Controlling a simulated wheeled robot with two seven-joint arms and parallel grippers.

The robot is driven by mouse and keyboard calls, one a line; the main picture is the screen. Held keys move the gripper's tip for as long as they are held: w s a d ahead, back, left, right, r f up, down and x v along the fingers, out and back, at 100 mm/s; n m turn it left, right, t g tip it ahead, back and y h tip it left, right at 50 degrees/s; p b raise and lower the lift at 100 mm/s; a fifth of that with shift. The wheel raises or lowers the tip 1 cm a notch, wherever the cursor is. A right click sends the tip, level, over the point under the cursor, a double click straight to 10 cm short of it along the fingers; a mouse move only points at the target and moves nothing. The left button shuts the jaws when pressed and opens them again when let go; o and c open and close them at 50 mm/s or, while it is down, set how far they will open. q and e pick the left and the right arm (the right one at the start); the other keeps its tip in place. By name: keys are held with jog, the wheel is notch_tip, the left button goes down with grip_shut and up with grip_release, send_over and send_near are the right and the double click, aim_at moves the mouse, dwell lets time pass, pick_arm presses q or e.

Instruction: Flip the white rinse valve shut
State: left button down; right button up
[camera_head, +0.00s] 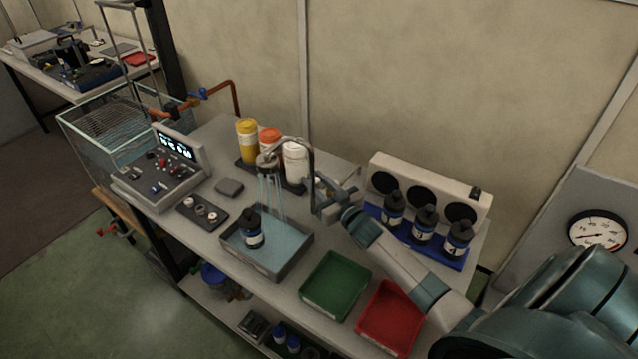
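A rinse head (268,161) hangs from a thin curved pipe (309,150), and streams of water fall from it into a grey tray (297,257). A dark bottle with a white label (252,232) stands upright in the tray's water. My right gripper (320,196) is at the lower part of the pipe, to the right of the rinse head. The white rinse valve is not clearly visible; my gripper covers the area at the pipe's base. Whether the fingers are open or shut is too small to tell. My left gripper is out of view.
Yellow, orange and white containers (247,141) stand behind the rinse head. A control console (160,180) is to the left. Green (335,284) and red (390,317) trays lie at the front right. Several dark bottles stand on a blue tray (449,261) before a white panel with round openings (428,178).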

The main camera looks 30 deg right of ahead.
jog(key=shift+s, duration=0.15)
jog(key=s+b, duration=0.3)
jog(key=s, duration=0.8)
jog(key=shift+s+d, duration=0.15)
jog(key=shift+s, duration=0.25)
